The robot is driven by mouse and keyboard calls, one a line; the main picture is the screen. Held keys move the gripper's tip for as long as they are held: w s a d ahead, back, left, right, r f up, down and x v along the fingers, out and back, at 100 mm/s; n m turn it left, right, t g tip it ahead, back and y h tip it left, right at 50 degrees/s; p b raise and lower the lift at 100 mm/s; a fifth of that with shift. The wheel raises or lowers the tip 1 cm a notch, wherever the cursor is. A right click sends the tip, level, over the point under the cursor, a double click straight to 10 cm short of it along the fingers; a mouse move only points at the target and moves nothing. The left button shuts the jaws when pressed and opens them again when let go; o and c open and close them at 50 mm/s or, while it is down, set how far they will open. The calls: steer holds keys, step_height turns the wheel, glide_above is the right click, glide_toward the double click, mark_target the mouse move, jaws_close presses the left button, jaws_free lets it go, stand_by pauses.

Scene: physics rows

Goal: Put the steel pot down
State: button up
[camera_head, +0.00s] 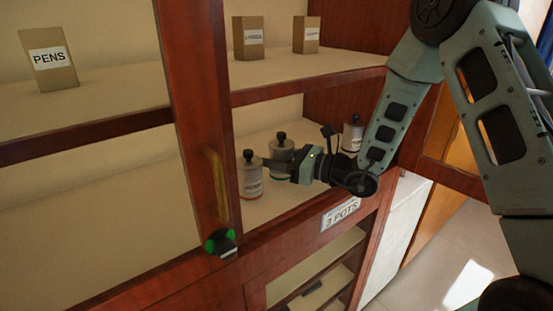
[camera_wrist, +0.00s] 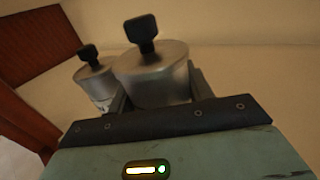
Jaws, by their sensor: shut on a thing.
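The steel pot (camera_wrist: 152,82) is a grey metallic cylinder with a black knob on its lid. It stands upright between the fingers of my gripper (camera_wrist: 157,92) in the wrist view. In the head view the same pot (camera_head: 281,146) is partly hidden behind a finger of my gripper (camera_head: 279,162), which reaches in from the right and is shut on it. The pot is at the middle shelf (camera_head: 283,200); I cannot tell whether its base touches the board.
A similar labelled pot (camera_head: 251,182) stands close on the left, and it also shows in the wrist view (camera_wrist: 92,74). Another pot (camera_head: 352,138) stands at the right near my wrist. A "3 POTS" sign (camera_head: 341,214) is on the shelf edge. Boxes (camera_head: 249,38) stand above.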

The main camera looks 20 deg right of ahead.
steer(key=shift+f, duration=0.65)
steer(key=shift+f, duration=0.15)
steer(key=o, duration=0.9)
